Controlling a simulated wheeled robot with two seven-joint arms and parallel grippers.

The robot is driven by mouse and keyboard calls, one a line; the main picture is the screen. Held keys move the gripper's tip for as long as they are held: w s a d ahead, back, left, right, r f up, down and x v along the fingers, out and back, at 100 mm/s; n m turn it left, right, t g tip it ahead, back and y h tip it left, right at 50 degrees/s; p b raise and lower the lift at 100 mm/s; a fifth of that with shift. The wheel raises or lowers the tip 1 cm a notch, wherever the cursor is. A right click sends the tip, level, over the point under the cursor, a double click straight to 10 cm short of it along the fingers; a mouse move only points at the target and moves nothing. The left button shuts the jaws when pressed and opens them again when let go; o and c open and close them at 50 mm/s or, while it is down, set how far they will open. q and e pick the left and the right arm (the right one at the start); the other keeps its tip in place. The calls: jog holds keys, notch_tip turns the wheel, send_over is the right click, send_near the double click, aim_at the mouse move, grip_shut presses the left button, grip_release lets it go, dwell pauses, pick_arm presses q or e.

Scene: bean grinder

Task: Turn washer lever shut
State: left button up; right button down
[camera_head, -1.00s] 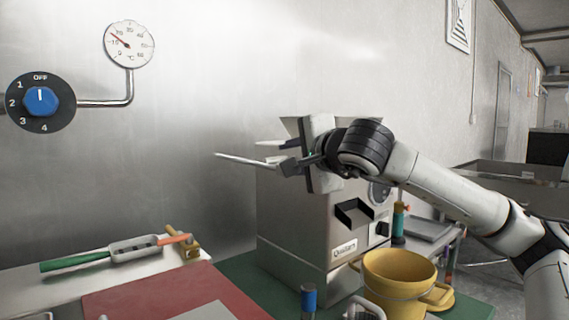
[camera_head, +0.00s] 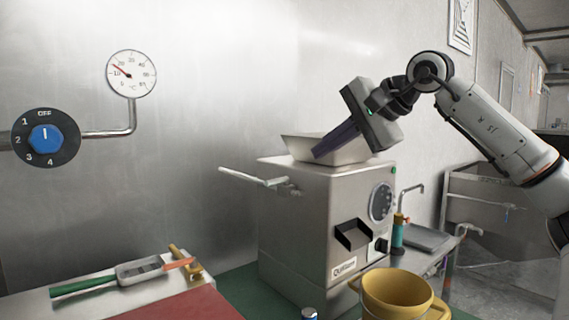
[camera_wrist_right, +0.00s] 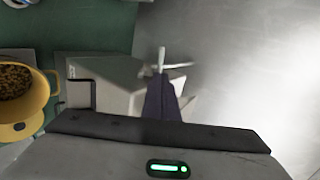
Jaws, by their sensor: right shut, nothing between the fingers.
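A thin pale metal lever (camera_head: 245,176) sticks out to the left from the upper left side of the steel grinder (camera_head: 305,215). Its short end piece lies by the housing's top edge. My right gripper (camera_head: 322,151) is shut and empty. Its dark fingers slant down to the left in front of the grinder's hopper (camera_head: 299,147), to the right of the lever and apart from it. In the right wrist view the shut fingers (camera_wrist_right: 161,85) point toward the pale lever (camera_wrist_right: 162,58); the gap there is hard to judge. My left gripper is not in view.
A yellow pot (camera_head: 397,292) stands in front of the grinder at right; beans show in it in the wrist view (camera_wrist_right: 15,82). A blue knob (camera_head: 45,139) and a gauge (camera_head: 131,73) are on the wall. A green-handled tool (camera_head: 120,274) lies at lower left.

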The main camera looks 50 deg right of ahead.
jog(key=p, duration=0.4)
send_near(273, 181)
jog(key=x, duration=0.5)
jog(key=shift+w+d, duration=0.1)
jog(key=shift+d, duration=0.2)
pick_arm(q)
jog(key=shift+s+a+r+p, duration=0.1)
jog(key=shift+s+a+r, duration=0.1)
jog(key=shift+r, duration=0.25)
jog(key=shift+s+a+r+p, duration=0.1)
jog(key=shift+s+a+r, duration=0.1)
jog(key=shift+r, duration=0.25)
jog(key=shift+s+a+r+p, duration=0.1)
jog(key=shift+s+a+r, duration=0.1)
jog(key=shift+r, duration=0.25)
pick_arm(e)
jog(key=shift+w+f, duration=0.45)
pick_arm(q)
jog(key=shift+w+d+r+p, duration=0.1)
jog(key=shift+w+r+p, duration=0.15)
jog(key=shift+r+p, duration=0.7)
pick_arm(e)
jog(key=shift+w+a+f, duration=0.2)
jog(key=shift+w, duration=0.35)
